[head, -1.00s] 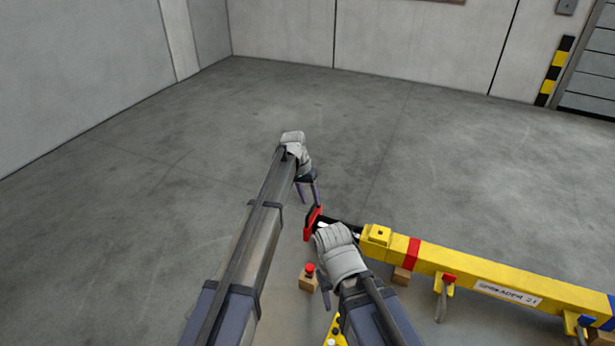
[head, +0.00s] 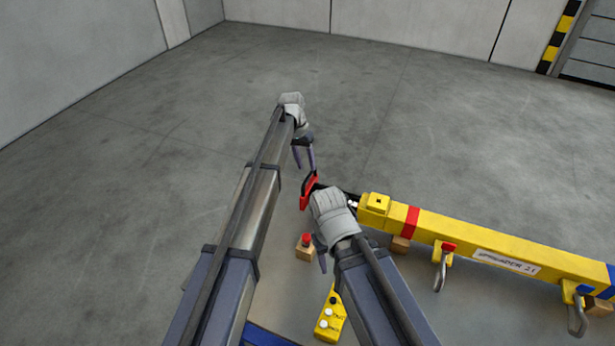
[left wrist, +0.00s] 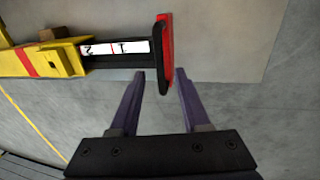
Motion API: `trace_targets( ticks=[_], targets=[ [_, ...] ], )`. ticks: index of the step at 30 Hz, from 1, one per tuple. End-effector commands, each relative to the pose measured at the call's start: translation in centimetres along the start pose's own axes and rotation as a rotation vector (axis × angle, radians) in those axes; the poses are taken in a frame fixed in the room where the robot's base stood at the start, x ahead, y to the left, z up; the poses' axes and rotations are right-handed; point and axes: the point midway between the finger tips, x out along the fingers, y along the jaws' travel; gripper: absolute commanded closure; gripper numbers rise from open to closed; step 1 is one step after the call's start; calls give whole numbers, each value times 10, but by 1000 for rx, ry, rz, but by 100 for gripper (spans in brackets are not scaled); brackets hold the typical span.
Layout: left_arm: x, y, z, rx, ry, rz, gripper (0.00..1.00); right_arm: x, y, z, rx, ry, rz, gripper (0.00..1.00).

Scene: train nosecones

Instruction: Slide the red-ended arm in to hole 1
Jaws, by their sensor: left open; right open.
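The red-ended arm (head: 310,190) sticks out of the left end of the yellow spreader beam (head: 450,231) in the head view. In the left wrist view the arm (left wrist: 116,47) is black with a white strip marked 2 and 1, and its red end plate (left wrist: 166,50) is at the right.
A red button on a wooden block (head: 305,246) and a yellow control box (head: 330,316) lie near my right arm. Metal hooks (head: 440,270) hang from the beam, which rests on wooden blocks (head: 400,244). The floor beyond and to the left is clear.

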Motion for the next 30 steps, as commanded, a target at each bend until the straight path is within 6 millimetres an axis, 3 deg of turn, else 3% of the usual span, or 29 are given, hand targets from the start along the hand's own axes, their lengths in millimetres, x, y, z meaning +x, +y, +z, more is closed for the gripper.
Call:
trace_targets(
  ticks=[1,6,18,30],
  targets=[
    [14,-1,0,1,0,0,53,14,-1,-1,-1,0,0,50],
    [32,-1,0,1,0,0,53,31,-3,-2,-1,0,0,50],
    [36,0,0,0,0,0,53,35,-3,-2,0,0,0,50],
    [36,0,0,0,0,0,97,35,-3,-2,0,0,0,50]
  ],
)
